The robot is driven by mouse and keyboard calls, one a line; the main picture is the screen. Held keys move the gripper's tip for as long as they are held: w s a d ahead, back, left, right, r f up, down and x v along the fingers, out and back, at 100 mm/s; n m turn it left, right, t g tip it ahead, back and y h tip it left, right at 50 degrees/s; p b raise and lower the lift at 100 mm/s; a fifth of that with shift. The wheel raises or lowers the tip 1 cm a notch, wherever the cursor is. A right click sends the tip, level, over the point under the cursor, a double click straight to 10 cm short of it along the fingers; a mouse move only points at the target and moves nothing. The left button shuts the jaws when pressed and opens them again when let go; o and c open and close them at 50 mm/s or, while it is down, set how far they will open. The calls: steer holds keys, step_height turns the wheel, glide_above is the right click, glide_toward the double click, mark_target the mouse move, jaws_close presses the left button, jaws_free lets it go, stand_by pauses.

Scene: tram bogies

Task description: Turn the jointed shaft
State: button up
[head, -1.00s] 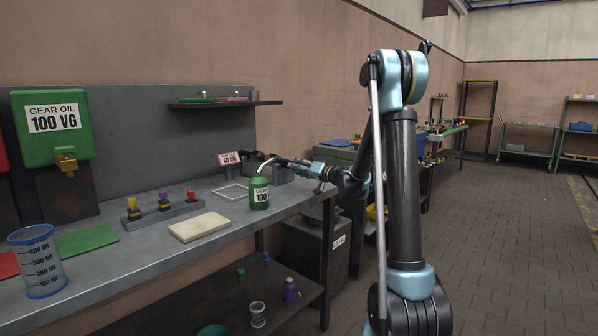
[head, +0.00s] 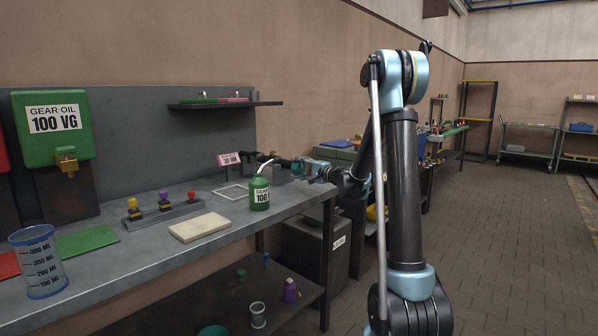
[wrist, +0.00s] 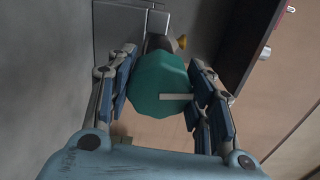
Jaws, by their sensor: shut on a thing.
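A teal, many-sided knob (wrist: 158,86) with a pale stripe fills the space between my fingers in the wrist view. My gripper (wrist: 160,92) is shut on it, with a blue-padded finger on each side. Behind the knob, a dark part with a yellowish tip (wrist: 162,43) shows in part. In the head view my gripper (head: 298,166) is at the right end of the workbench, at the end of a dark shaft (head: 272,161). The shaft's joints are too small to make out, and the green oil can hides part of that area.
The green oil can (head: 260,194) with a bent spout stands just left of my gripper. A small pink sign (head: 230,159) stands behind it. A beige pad (head: 199,227), a rack of coloured plugs (head: 164,208) and a measuring beaker (head: 38,262) are further left. The aisle floor at right is clear.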

steer(key=shift+w+d+m, duration=0.1)
steer(key=shift+d+m, duration=0.05)
steer(key=shift+m, duration=0.95)
steer(key=o, duration=1.1)
steer(key=shift+f, duration=0.1)
steer(key=shift+c, duration=0.2)
steer(key=v, duration=1.2)
